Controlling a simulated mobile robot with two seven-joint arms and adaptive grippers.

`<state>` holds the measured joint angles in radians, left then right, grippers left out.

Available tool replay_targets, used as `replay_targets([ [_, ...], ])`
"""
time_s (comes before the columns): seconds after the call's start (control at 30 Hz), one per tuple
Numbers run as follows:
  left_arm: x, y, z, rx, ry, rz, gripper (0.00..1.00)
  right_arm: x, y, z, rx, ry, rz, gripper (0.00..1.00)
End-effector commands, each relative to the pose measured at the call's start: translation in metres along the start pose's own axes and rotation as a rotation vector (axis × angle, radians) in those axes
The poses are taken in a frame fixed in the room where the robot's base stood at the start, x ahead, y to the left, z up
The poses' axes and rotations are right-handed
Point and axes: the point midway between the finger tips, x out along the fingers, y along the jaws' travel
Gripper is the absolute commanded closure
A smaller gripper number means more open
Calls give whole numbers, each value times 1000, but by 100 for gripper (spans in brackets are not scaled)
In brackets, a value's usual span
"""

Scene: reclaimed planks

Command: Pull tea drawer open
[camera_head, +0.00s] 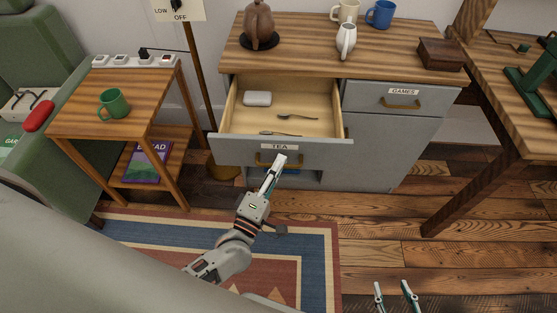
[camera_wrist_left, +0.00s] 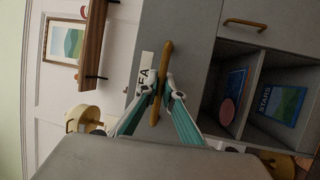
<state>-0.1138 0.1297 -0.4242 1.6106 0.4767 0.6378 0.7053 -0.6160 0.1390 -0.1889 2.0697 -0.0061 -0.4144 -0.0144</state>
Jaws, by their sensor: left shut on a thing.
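The tea drawer (camera_head: 235,147) stands pulled out from the grey cabinet, with its inside showing. Its front carries a TEA label and a brass-coloured handle (camera_wrist_left: 165,65). My left gripper (camera_head: 278,162) is at this handle, and in the left wrist view its fingertips (camera_wrist_left: 160,90) are shut around the handle's bar. Part of the handle is hidden behind the fingers in the head view. A white case (camera_head: 257,98) and two pieces of cutlery (camera_head: 297,117) lie in the drawer. My right gripper (camera_head: 394,290) is open and empty at the bottom right, far from the drawer.
A teapot, mugs and a wooden box (camera_head: 440,53) stand on the cabinet top. The GAMES drawer (camera_head: 375,98) is closed. A side table (camera_head: 75,120) with a green mug (camera_head: 113,104) stands left. A wooden table (camera_head: 510,105) stands right. Rug and bare floor lie in front.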

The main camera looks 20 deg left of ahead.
Motion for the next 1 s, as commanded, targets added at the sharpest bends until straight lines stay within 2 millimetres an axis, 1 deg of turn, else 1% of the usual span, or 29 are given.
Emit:
replay_targets([
  [0.23,0,0,0,0,-1,-1,100,1,2,-4,0,7,2,60],
  [0.27,0,0,0,0,-1,-1,88,1,2,-4,0,8,3,60],
  [0.3,0,-1,0,0,-1,-1,85,1,2,-5,-1,9,3,60],
  [0.67,-2,-1,0,0,0,-1,85,1,4,-9,-8,18,3,60],
  [0.77,-12,-1,0,0,-1,-3,85,1,4,-8,-7,16,3,60],
  [0.83,-23,-1,0,-1,-1,-3,85,1,4,-7,-6,15,3,60],
  [1.0,-58,-1,0,1,-2,-4,85,1,3,-6,-5,13,3,60],
])
